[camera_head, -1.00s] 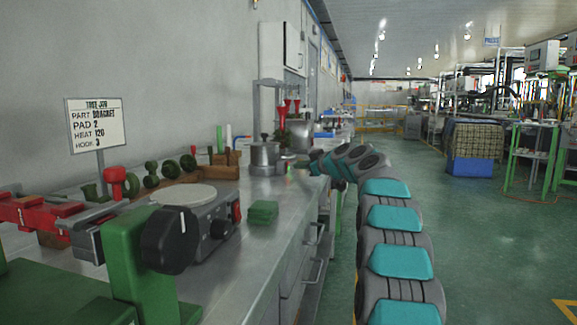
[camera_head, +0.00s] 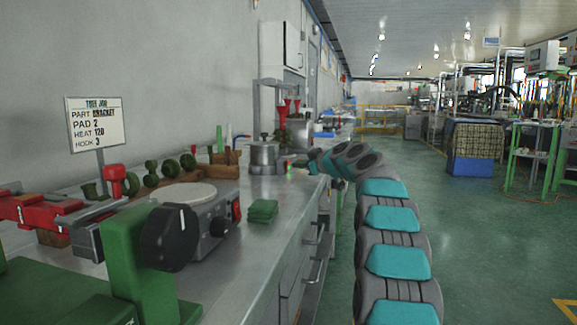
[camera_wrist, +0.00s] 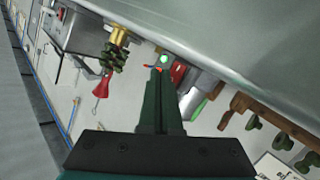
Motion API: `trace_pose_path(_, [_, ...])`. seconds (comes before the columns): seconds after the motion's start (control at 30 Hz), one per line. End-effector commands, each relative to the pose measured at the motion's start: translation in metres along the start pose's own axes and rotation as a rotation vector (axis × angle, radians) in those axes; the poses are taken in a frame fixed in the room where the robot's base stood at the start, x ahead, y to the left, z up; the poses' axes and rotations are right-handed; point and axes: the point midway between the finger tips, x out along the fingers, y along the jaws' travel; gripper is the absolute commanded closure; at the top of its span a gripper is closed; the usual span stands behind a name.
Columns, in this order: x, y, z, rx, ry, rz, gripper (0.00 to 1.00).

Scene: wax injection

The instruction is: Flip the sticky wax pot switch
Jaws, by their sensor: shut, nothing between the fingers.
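The sticky wax pot (camera_head: 264,157) is a silver, lidded pot standing on the metal bench, just left of my gripper (camera_head: 303,163). In the wrist view, the closed fingers of my gripper (camera_wrist: 160,75) point at a small red switch (camera_wrist: 178,72) and a glowing green lamp (camera_wrist: 164,59) beside it. The fingertips are very close to the switch and lamp; I cannot tell whether they touch. The grey pot body (camera_wrist: 203,83) shows right of the fingers. My gripper is shut and empty. The fingers partly hide the area under the switch.
A green wax tree with a gold base (camera_wrist: 118,38) and a red funnel-shaped tool (camera_wrist: 102,86) are left of the fingers. A wooden rack (camera_wrist: 275,120) of green parts is at right. A dial unit (camera_head: 205,215) and green pads (camera_head: 263,211) occupy the near bench.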

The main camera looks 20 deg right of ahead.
Motion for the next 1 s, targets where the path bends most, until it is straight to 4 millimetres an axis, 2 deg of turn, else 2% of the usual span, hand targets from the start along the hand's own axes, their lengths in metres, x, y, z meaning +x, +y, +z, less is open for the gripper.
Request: trace_pose_path(1.0, [0.0067, -0.0050, -0.0054, -0.002, 0.001, 0.000, 1.00])
